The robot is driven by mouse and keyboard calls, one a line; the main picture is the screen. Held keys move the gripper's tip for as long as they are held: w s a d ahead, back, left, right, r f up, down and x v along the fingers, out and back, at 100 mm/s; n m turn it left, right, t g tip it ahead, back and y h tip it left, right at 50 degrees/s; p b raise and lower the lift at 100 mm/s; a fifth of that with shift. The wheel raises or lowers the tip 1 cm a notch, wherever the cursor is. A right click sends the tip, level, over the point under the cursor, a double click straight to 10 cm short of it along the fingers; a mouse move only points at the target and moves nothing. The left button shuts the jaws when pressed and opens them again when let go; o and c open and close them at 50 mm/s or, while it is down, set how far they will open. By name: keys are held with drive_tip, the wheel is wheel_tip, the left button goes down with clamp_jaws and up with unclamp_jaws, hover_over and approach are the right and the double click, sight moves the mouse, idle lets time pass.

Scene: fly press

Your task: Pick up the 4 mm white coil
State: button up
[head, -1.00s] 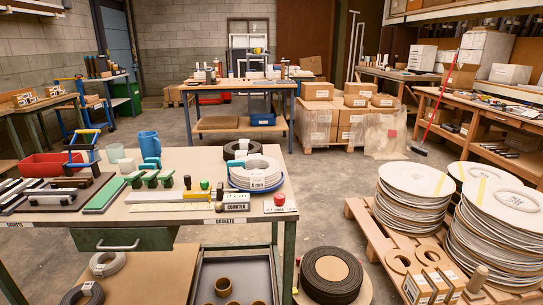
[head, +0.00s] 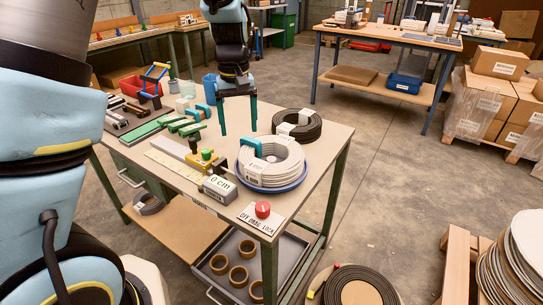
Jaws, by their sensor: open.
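The white coil (head: 270,168) lies flat on a blue round base (head: 272,187) near the right front of the workbench. It has a white label and a teal piece (head: 250,147) on its left rim. Whether the label reads 4 mm is too small to tell. My gripper (head: 238,131) points down with its two dark green fingers apart and nothing between them.
A black coil (head: 309,128) with white labels lies just behind the white one. A counter box (head: 217,187), a red knob (head: 262,209) and green-handled tools (head: 183,124) stand nearby. A blue cup (head: 209,83) stands farther back. Bare bench top lies right of the coils.

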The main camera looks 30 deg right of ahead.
hover_over(247, 155)
wheel_tip(247, 155, down, 5)
drive_tip(key=shift+r+p, duration=0.1)
drive_tip(key=shift+p, duration=0.3)
drive_tip(key=shift+s+a+f+p, duration=0.1)
drive_tip(key=shift+f+p, duration=0.85)
drive_tip(key=shift+f, duration=2.05)
clamp_jaws()
drive_tip(key=shift+r, duration=0.1)
